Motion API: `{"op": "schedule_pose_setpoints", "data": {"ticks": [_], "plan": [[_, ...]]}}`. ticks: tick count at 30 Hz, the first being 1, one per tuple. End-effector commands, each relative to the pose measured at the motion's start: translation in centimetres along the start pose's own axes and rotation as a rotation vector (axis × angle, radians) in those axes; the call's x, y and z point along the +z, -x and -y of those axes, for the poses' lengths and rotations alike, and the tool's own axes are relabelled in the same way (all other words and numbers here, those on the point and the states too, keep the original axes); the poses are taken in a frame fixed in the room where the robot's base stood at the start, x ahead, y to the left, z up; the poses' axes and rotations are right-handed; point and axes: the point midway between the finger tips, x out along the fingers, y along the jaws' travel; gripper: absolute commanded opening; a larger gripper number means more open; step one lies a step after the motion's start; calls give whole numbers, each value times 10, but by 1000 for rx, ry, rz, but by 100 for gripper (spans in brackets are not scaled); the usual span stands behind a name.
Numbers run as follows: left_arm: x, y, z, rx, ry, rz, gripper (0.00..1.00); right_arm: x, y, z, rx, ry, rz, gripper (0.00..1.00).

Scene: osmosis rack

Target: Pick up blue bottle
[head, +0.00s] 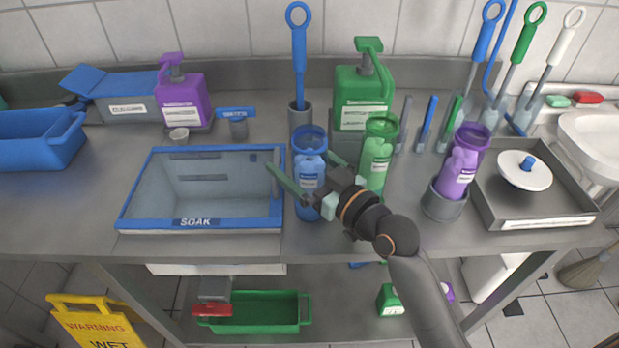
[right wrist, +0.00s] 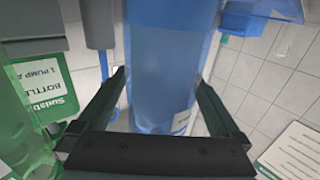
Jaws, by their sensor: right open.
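The blue bottle (head: 308,168) stands upright on the steel counter, just right of the soak basin. It has a white label and a wide blue top. My right gripper (head: 302,163) is open, with one finger on each side of the bottle. In the right wrist view the blue bottle (right wrist: 165,65) fills the space between the spread fingers (right wrist: 162,88). I cannot tell whether either finger touches it. My gripper hides part of the bottle's lower half. My left gripper is not in view.
A green bottle (head: 375,165) stands close to the right of my gripper. The blue-rimmed soak basin (head: 200,228) is on the left. A purple bottle (head: 458,175) sits in a grey holder farther right. A blue-handled brush (head: 299,60) and green pump bottle (head: 365,95) stand behind.

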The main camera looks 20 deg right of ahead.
Motion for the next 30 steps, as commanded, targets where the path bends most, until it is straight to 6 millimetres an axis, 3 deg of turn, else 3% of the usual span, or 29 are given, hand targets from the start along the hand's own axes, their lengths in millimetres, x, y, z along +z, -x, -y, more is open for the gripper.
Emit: {"op": "schedule_pose_setpoints", "data": {"ticks": [4, 27, 30], "plan": [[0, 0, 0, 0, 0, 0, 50, 0, 0, 0, 0, 0, 0, 99], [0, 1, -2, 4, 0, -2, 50, 0, 1, 0, 0, 0, 1, 12], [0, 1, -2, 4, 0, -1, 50, 0, 1, 0, 0, 0, -1, 10]]}}
